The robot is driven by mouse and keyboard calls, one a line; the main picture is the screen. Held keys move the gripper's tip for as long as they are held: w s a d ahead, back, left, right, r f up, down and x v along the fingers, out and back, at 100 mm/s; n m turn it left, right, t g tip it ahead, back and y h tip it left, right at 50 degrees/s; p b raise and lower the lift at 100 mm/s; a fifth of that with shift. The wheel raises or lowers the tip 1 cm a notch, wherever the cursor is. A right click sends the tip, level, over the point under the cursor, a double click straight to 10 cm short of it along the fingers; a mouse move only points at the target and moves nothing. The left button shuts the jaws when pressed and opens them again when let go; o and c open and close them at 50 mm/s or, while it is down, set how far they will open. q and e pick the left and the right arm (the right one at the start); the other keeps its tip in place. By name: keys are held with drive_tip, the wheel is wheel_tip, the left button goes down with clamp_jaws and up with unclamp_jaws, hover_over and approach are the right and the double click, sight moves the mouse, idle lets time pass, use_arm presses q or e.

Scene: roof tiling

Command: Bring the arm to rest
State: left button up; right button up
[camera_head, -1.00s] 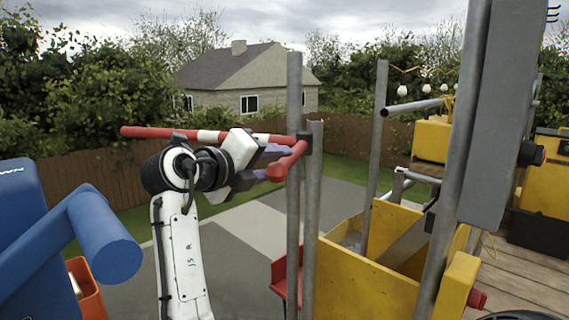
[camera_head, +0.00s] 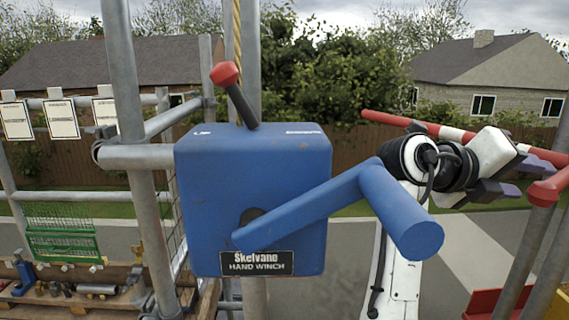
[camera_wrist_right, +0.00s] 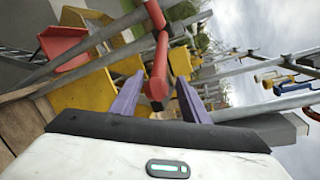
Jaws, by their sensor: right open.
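My right arm, white with black joints, rises at the right of the head view. Its right gripper (camera_head: 515,180) points right, with purple fingers. In the right wrist view the two purple fingers of the right gripper (camera_wrist_right: 157,98) stand apart. A red bar end (camera_wrist_right: 158,75) shows in the gap between them; I cannot tell whether it touches either finger. In the head view a red-and-white bar (camera_head: 455,132) runs just behind and above the gripper. My left gripper is not in view.
A blue hand winch (camera_head: 250,180) with a crank stands left of my right arm, its handle (camera_head: 400,215) in front of that arm. Grey scaffold poles (camera_head: 125,75) stand at the left. A green rack (camera_head: 60,235) and a bench of tools lie at far left.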

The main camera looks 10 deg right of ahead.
drive_tip(key=w+a+f+n+t+y+p, duration=0.1)
drive_tip(key=w+a+f+n+t+p, duration=0.25)
drive_tip(key=w+f+n+t, duration=0.6)
drive_tip(key=a+f+n+t+y+p, duration=0.1)
drive_tip(key=a+f+n+y+p, duration=0.1)
drive_tip(key=a+f+n+y, duration=0.6)
drive_tip(key=a+f+n+t+y+p, duration=0.1)
drive_tip(key=a+f+n+p, duration=0.25)
drive_tip(key=f+n, duration=0.85)
use_arm(q)
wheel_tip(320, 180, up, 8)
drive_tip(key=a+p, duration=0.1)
drive_tip(key=p, duration=0.2)
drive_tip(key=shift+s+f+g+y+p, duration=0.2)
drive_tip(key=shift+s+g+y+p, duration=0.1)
drive_tip(key=shift+p, duration=0.05)
use_arm(e)
drive_tip(key=s+a+f+n+g+y, duration=0.1)
drive_tip(key=s+a+f+n+y, duration=0.3)
drive_tip(key=s, duration=0.8)
drive_tip(key=s+a+f+n+g+y, duration=0.2)
drive_tip(key=s+a+f+n+y, duration=0.2)
drive_tip(key=s+a+f+n, duration=0.4)
drive_tip(key=s+a+n, duration=0.2)
drive_tip(key=s+a, duration=0.1)
drive_tip(key=s, duration=0.1)
drive_tip(key=shift+s+a, duration=0.25)
drive_tip(key=shift+s, duration=0.05)
